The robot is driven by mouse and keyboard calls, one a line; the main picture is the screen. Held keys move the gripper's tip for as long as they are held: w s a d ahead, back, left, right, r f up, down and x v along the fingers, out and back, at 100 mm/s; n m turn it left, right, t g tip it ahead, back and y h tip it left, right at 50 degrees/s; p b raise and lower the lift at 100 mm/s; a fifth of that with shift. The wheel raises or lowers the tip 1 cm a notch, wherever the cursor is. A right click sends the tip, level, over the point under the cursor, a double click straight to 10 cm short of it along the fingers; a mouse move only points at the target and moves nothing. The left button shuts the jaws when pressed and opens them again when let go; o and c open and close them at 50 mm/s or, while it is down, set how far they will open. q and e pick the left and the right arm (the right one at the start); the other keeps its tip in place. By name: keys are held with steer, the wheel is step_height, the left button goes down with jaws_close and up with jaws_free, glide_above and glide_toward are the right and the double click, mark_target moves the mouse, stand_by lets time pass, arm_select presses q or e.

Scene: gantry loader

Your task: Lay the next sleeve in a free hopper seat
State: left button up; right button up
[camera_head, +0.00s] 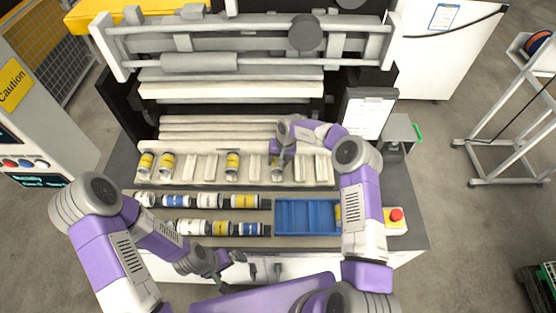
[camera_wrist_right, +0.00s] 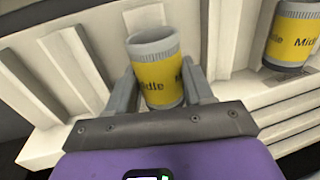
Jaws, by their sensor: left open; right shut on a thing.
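The pale hopper (camera_head: 210,170) has a row of seats split by upright ribs. Sleeves with yellow bands stand in it: two at the left (camera_head: 146,162) and (camera_head: 166,163), and one near the middle (camera_head: 233,162). My right gripper (camera_head: 277,160) is over the right part of the hopper, shut on a grey sleeve with a yellow "Midle" label. In the right wrist view this held sleeve (camera_wrist_right: 158,75) is between the fingers, at the ribs; whether it touches the seat, I cannot tell. Another sleeve (camera_wrist_right: 293,38) sits to its right there. My left gripper (camera_head: 226,268) is open and empty in front of the table.
Two rows of white, yellow and blue-banded sleeves (camera_head: 198,201) and (camera_head: 200,228) lie in front of the hopper. A blue tray (camera_head: 305,202) stands at their right, with a yellow item at its right end partly behind my right arm. A red button (camera_head: 396,214) is farther right.

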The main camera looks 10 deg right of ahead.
steer(key=o, duration=1.4)
steer(key=v, duration=0.7)
steer(key=shift+r, duration=0.3)
steer(key=a+p+v, duration=0.1)
steer(key=p+v, duration=0.5)
steer(key=shift+p, duration=0.3)
steer(key=shift+w+a, duration=0.1)
steer(key=shift+w, duration=0.1)
